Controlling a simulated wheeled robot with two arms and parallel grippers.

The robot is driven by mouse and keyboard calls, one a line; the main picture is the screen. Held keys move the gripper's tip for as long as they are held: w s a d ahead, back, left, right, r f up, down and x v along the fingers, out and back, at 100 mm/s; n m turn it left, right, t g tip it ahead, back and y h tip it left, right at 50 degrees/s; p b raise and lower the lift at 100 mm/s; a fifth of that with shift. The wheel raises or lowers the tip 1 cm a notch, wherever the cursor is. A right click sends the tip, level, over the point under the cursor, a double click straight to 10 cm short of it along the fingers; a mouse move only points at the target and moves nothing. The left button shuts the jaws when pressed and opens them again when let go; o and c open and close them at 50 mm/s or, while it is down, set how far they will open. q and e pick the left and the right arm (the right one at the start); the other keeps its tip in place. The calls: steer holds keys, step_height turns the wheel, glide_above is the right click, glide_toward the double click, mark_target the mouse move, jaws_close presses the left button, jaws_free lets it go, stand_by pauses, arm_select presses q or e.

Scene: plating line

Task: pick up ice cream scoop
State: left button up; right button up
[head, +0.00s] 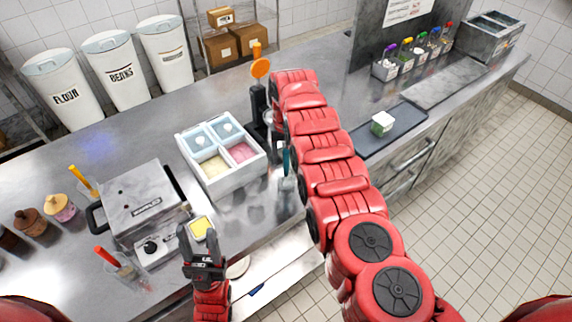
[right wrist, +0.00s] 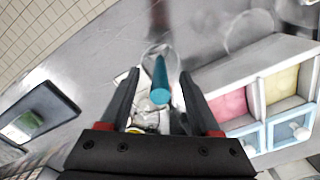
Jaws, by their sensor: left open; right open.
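The ice cream scoop appears to be the teal-handled tool (right wrist: 161,80) in the right wrist view. Its handle points toward the camera, and a clear container shows around it. In the head view a teal handle (head: 286,161) shows just left of my right arm. My right gripper (right wrist: 160,92) is open, with the teal handle in the gap between its fingers in the picture; I cannot tell contact or depth. In the head view my right arm hides that gripper.
A white bin (head: 236,178) with pink and yellow tubs stands left of the teal handle. A grill press (head: 140,203) is further left. A dark tray (head: 392,141) with a small green-white box (head: 382,123) lies to the right.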

steer(key=shift+f, duration=0.45)
steer(key=shift+r, duration=0.1)
jaws_close()
steer(key=shift+r, duration=0.1)
